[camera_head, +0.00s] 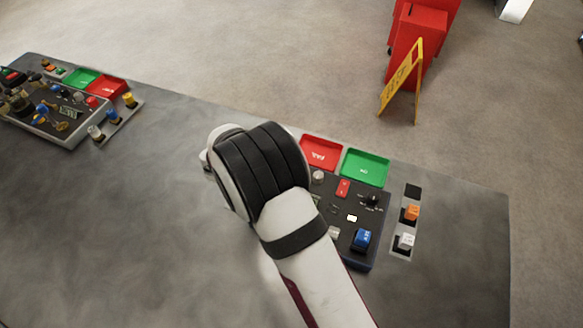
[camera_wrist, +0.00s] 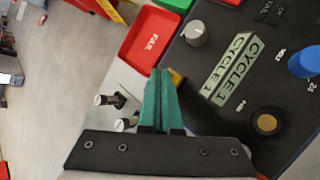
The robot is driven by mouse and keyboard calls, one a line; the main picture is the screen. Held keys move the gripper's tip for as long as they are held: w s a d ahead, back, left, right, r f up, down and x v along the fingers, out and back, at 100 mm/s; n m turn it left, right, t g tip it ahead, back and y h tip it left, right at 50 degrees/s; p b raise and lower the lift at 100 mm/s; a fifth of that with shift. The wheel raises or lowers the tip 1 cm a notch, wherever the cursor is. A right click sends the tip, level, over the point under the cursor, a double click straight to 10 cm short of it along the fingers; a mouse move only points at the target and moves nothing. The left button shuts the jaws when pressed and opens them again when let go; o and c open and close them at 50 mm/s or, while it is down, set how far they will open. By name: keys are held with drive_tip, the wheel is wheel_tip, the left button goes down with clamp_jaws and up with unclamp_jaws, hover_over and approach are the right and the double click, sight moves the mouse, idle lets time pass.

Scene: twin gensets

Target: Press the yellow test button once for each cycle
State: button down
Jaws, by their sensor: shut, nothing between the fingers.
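My gripper (camera_wrist: 160,78) is shut and empty in the wrist view, its teal fingers together over the left edge of a dark control panel (camera_wrist: 212,112). A small yellow part (camera_wrist: 177,77) shows right beside the fingertips, mostly hidden by them; I cannot tell whether they touch it or whether it is the test button. A round dark fitting with a dull gold centre (camera_wrist: 266,123) sits farther right on the panel. A tilted display plate (camera_wrist: 232,68) reads "CYCLE 1". In the head view my arm hides the gripper and the panel's left part.
A grey knob (camera_wrist: 196,33) and a blue knob (camera_wrist: 306,62) stand on the panel. Red FAIL tray (camera_head: 321,152) and green OK tray (camera_head: 365,167) lie behind it. A second panel (camera_head: 60,115) stands far left; the bench between is clear.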

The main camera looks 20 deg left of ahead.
drive_tip(key=shift+s+d+f, duration=0.1)
drive_tip(key=shift+s+f, duration=0.05)
drive_tip(key=shift+f, duration=0.35)
drive_tip(key=shift+s+d+f, duration=0.1)
drive_tip(key=shift+f, duration=0.35)
idle(0.6)
drive_tip(key=shift+r, duration=0.1)
drive_tip(key=shift+s+d+r, duration=0.2)
drive_tip(key=shift+r, duration=0.45)
drive_tip(key=shift+w+a+r, duration=0.1)
drive_tip(key=shift+w+r, duration=0.05)
drive_tip(key=shift+r, duration=2.55)
